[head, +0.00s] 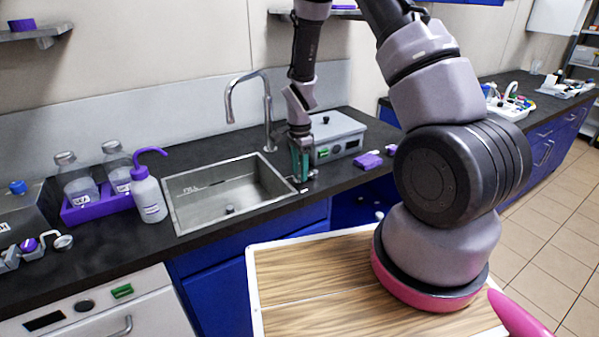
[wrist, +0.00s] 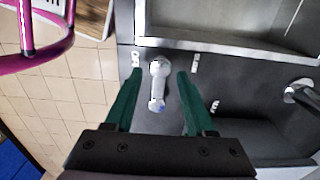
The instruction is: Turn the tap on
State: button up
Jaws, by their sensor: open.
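The tap's curved metal spout (head: 233,95) stands behind the sink (head: 190,205) in the head view. In the wrist view a pale lever handle (wrist: 157,85) with a small blue mark lies on the dark counter beside the sink (wrist: 185,48). A round metal post (wrist: 298,92), perhaps the spout's base, shows at the right. My gripper (wrist: 160,74) is open, with its green fingers on either side of the lever and gaps to both. In the head view my gripper (head: 301,176) points down at the sink's right edge and mostly hides the lever.
A grey box (head: 338,132) stands close behind my gripper, with purple items (head: 368,160) to its right. A wash bottle (head: 148,195) and a purple rack (head: 95,208) stand left of the sink. A wood-topped surface (head: 320,270) lies in front.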

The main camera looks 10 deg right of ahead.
jog(key=shift+f, duration=0.55)
grip_shut()
dwell(1.1)
